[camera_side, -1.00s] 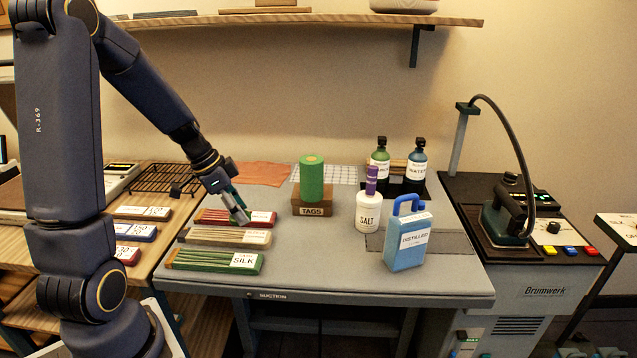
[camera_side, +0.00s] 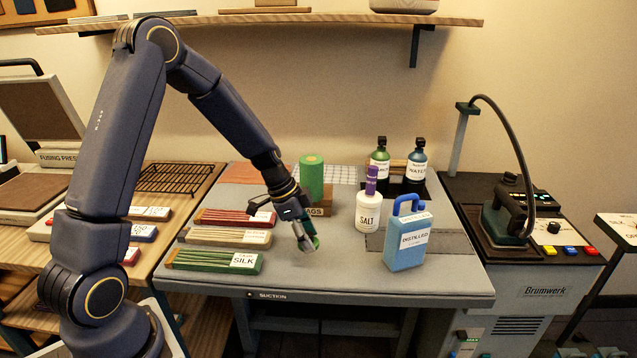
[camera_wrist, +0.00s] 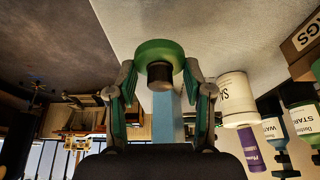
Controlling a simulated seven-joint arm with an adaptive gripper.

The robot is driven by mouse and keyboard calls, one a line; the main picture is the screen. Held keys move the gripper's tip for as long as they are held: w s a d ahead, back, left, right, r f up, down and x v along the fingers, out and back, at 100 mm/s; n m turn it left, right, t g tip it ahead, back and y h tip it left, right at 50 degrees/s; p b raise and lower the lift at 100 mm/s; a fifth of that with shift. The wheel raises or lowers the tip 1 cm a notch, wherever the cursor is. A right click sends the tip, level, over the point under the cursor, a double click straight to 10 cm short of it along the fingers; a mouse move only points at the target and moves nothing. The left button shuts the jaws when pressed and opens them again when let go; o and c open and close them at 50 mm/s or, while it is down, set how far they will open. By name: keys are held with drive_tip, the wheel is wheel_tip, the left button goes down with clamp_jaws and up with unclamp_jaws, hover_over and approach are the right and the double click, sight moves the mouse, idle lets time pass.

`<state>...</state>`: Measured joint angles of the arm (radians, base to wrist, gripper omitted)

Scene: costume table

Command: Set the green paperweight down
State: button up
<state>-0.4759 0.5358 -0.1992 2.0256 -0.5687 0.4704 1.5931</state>
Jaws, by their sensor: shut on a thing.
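The green paperweight (camera_side: 316,241) is a round green disc with a dark knob. My gripper (camera_side: 308,244) is shut on it, low over the grey suction table, right of the chalk boxes. In the side view my fingers partly cover it, and I cannot tell whether it touches the table.
The grey table (camera_side: 340,270) is clear in front. The SILK box (camera_side: 215,261) and two similar boxes lie left. The TAGS block (camera_side: 318,209) with a green cylinder (camera_side: 311,175) stands behind. The SALT bottle (camera_side: 367,212) and blue DISTILLED jug (camera_side: 407,243) stand right.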

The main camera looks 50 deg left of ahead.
sight(313, 259)
drive_tip(key=shift+w+f, duration=0.65)
drive_tip(key=shift+f, duration=0.05)
drive_tip(key=shift+w+a+f, duration=0.1)
drive_tip(key=shift+w+f, duration=0.05)
drive_tip(key=shift+f, duration=0.75)
drive_tip(key=shift+w+f, duration=0.1)
drive_tip(key=shift+f, duration=0.8)
drive_tip(key=shift+f, duration=0.15)
drive_tip(key=o, duration=1.4)
